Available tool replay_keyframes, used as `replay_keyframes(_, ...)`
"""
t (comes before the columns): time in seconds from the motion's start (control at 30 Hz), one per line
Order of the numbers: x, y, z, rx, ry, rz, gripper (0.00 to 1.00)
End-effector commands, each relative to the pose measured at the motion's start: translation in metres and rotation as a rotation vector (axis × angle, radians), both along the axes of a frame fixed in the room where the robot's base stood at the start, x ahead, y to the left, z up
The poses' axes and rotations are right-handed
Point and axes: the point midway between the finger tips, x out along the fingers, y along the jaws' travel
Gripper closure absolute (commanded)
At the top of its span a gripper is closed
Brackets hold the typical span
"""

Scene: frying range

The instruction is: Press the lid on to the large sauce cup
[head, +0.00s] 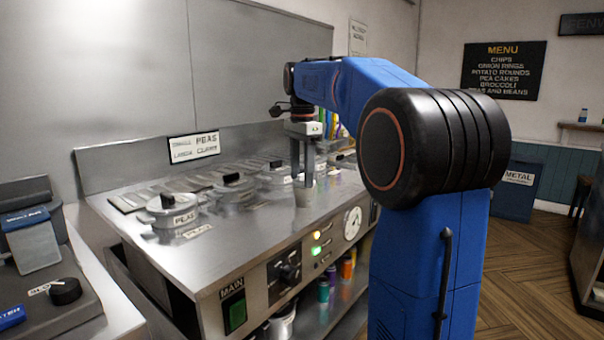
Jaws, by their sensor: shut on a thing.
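My gripper (304,180) points straight down over the right part of the steel counter. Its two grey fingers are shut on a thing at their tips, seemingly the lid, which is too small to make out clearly. A small pale sauce cup (305,197) stands upright on the counter directly under the fingertips. The lid cannot be told apart from the cup's rim, and I cannot tell whether it is seated.
Lidded round pots, including a front one (172,212), stand on the steel counter (235,245) left of the gripper. A dial (352,222), lit buttons and a green switch (236,314) are on the front panel. The counter's front middle is clear.

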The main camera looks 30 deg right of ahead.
Motion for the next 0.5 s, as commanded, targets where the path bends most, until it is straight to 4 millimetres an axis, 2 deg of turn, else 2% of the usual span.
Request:
replay_keyframes(0.27, 0.0000, 0.0000, -0.0001, 0.000, 0.000, 0.000, 0.70)
replay_keyframes(0.3, 0.0000, 0.0000, -0.0001, 0.000, 0.000, 0.000, 0.47)
replay_keyframes(0.37, 0.0000, 0.0000, -0.0001, 0.000, 0.000, 0.000, 0.33)
replay_keyframes(0.4, 0.0000, 0.0000, -0.0001, 0.000, 0.000, 0.000, 0.27)
replay_keyframes(0.5, 0.0000, 0.0000, -0.0001, 0.000, 0.000, 0.000, 0.27)
